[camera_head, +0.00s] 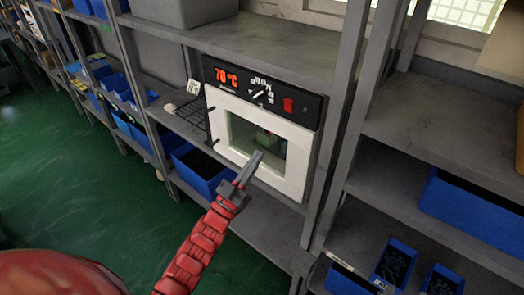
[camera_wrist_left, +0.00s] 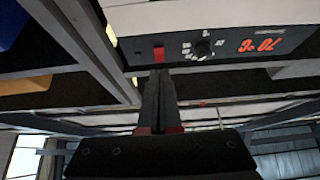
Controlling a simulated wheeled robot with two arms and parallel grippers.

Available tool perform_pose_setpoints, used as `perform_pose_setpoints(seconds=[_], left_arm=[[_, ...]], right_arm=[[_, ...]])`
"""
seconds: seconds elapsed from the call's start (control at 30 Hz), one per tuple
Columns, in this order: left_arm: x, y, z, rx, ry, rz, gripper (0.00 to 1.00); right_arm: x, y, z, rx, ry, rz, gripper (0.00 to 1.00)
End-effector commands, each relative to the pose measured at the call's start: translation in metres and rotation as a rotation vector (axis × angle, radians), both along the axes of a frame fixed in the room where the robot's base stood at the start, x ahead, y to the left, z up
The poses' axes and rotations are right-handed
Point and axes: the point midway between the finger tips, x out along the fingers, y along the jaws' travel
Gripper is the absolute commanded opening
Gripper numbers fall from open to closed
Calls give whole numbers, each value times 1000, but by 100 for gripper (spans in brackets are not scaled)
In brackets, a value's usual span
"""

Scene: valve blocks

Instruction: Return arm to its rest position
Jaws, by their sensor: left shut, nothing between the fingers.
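My left gripper (camera_head: 251,166) is in front of the white oven's glass door in the head view. Its fingers are together with nothing between them. The left wrist view shows the shut fingers (camera_wrist_left: 158,85) pointing up toward the oven's black control panel (camera_wrist_left: 215,45). The oven (camera_head: 258,140) sits on a grey shelf, its door shut and its display (camera_head: 225,77) reading 70 °C. A greenish item (camera_head: 268,138) shows dimly behind the glass, partly unclear. I cannot tell whether the fingertips touch the door. My right gripper is not in view.
Blue bins stand below the oven (camera_head: 203,172) and on the right shelves (camera_head: 470,204). A grey shelf post (camera_head: 345,110) rises right of the oven. A dark wire rack (camera_head: 190,112) sits left of it. The green floor (camera_head: 80,190) at the left is clear.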

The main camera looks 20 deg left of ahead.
Motion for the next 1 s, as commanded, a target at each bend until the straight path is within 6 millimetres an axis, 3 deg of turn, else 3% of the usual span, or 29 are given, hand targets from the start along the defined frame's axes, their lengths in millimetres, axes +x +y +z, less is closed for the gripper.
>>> perform_pose_setpoints(seconds=[0.67,0.77,0.87,1.0], left_arm=[[-8,-1,-4,-2,-23,-1,0],[-30,-8,-2,-9,-122,0,0],[-71,-18,-3,-25,-293,25,0],[-143,-32,-4,-60,-554,112,0]], right_arm=[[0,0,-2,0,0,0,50],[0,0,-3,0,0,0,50],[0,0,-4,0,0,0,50],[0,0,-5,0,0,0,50]])
